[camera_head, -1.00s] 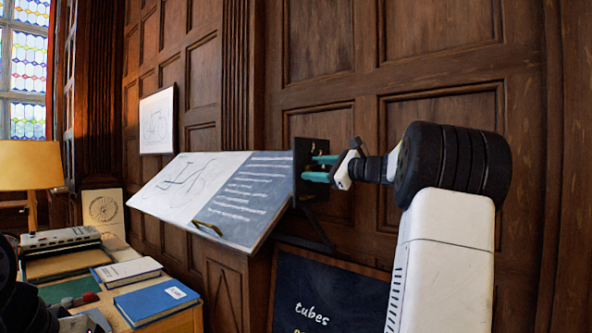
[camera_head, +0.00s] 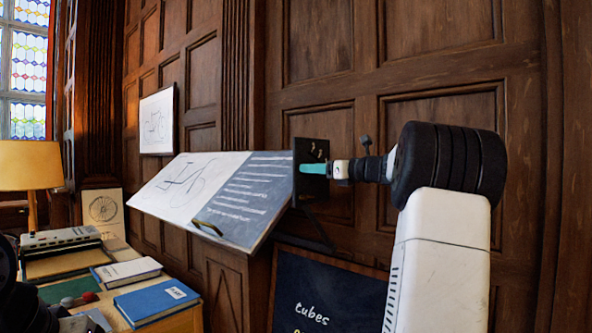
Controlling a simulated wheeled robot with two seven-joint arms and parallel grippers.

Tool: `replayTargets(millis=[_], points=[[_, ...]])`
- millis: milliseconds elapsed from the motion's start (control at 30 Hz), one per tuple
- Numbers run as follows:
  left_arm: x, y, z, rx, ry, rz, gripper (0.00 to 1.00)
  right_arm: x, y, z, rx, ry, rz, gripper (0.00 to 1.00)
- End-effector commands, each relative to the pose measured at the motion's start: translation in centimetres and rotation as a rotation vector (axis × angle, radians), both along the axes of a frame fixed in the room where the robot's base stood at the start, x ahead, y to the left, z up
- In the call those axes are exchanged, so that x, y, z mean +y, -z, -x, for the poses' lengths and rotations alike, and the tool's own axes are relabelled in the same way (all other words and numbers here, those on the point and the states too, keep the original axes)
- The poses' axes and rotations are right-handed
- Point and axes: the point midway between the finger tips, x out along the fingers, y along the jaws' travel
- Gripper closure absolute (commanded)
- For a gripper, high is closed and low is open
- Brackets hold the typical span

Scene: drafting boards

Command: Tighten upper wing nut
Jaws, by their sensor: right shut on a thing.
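The drafting board (camera_head: 185,190) is tilted against the wall, with a dark bracket plate (camera_head: 311,188) at its right edge. My right gripper (camera_head: 312,169) reaches in from the right at the upper part of this plate. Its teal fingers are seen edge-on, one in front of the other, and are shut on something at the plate. The upper wing nut is hidden by the fingers or too small to make out. Small light marks show on the plate above the fingers. Part of my left arm shows dark at the lower left edge; its gripper cannot be made out clearly.
A desk at the lower left holds a blue book (camera_head: 156,303), a white book (camera_head: 127,270), a typewriter-like machine (camera_head: 60,240) and a lamp (camera_head: 30,165). A dark chalkboard sign (camera_head: 325,290) stands below the board. The panelled wall (camera_head: 430,60) is close behind.

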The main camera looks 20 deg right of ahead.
Motion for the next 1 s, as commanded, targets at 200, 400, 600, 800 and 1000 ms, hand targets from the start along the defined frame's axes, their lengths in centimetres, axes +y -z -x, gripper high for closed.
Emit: replayTargets(millis=[200, 400, 600, 800, 1000], points=[[0.0, 0.0, 0.0, 0.0, 0.0, 0.0, 0.68, -0.06, 0.14, 0.0, 0.019, 0.001, -0.028, 0.91], [0.0, 0.0, 0.0, 0.0, 0.0, 0.0, 0.68, -0.05, 0.11, -0.01, 0.02, 0.001, -0.031, 0.91], [0.0, 0.0, 0.0, 0.0, 0.0, 0.0, 0.68, -0.05, 0.08, -0.01, 0.02, 0.001, -0.031, 0.47], [0.0, 0.0, 0.0, 0.0, 0.0, 0.0, 0.68, -0.04, 0.05, 0.0, 0.019, 0.001, -0.03, 0.29], [0.0, 0.0, 0.0, 0.0, 0.0, 0.0, 0.68, -0.07, 0.02, 0.05, 0.017, 0.001, -0.029, 0.29]])
